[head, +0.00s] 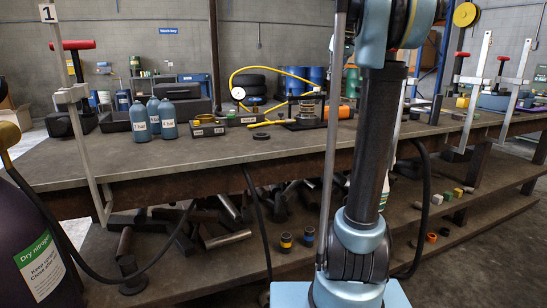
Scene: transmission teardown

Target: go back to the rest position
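My arm (371,140) rises in the right middle of the head view. Its light blue lower joint (358,232) stands on a light blue base at the bottom edge. A dark link goes straight up to a light blue and grey upper joint (388,25) at the top edge. The rest of the arm is cut off there. My gripper is not in view, so I cannot tell whether it is open, shut or holding anything.
A long workbench (90,160) crosses the view behind my arm, with blue bottles (139,121), a yellow hose (262,73) and clamps (478,85) on it. A dark nitrogen cylinder (25,235) stands close at left. The lower shelf (255,258) holds metal bars.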

